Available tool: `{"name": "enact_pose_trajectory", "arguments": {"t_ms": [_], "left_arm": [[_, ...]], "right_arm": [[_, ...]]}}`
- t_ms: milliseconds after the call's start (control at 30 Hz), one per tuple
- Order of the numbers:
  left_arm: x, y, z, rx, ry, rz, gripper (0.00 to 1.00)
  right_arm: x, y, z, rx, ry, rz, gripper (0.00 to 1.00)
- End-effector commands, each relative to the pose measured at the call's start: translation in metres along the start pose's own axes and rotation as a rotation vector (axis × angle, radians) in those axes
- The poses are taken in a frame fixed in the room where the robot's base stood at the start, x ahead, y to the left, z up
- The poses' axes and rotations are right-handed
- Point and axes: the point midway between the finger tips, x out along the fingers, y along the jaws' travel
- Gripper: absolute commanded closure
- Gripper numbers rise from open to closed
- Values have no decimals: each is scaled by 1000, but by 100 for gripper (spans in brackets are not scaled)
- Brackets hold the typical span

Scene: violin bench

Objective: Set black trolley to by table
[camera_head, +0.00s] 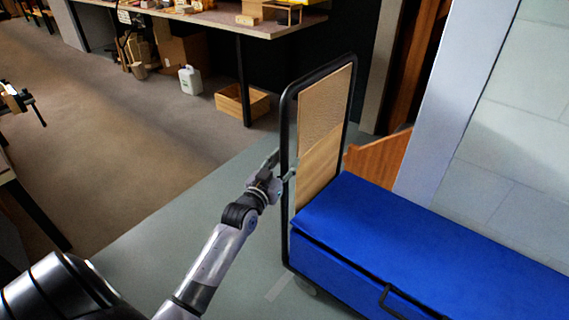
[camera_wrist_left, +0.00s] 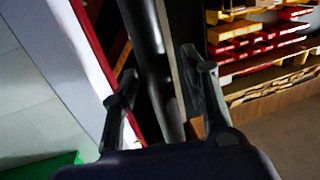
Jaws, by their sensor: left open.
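The black trolley (camera_head: 286,120) stands right of centre in the head view, with an upright black tube frame and a wooden panel. A long blue case (camera_head: 430,240) lies on it and hides most of its deck. My left gripper (camera_head: 281,170) is at the near left post of the frame, about halfway up. In the left wrist view its open fingers (camera_wrist_left: 160,72) lie either side of a dark post (camera_wrist_left: 148,40); contact cannot be told. The table (camera_head: 225,18) is at the back, beyond the trolley. My right gripper is out of view.
Under the table are a wooden crate (camera_head: 243,103), a white jug (camera_head: 190,80) and a cardboard box (camera_head: 184,58). A pale wall edge (camera_head: 455,90) rises behind the blue case. Open floor (camera_head: 110,130) lies left of the trolley. Another bench edge shows at far left.

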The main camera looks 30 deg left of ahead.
Motion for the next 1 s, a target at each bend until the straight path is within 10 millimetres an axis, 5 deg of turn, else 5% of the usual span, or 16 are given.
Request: {"name": "enact_pose_trajectory", "arguments": {"t_ms": [267,900,1000], "left_arm": [[2,0,0,0,0,0,59],[1,0,0,0,0,0,100],[1,0,0,0,0,0,100]], "right_arm": [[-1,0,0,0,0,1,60],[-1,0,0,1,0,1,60],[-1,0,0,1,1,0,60]]}}
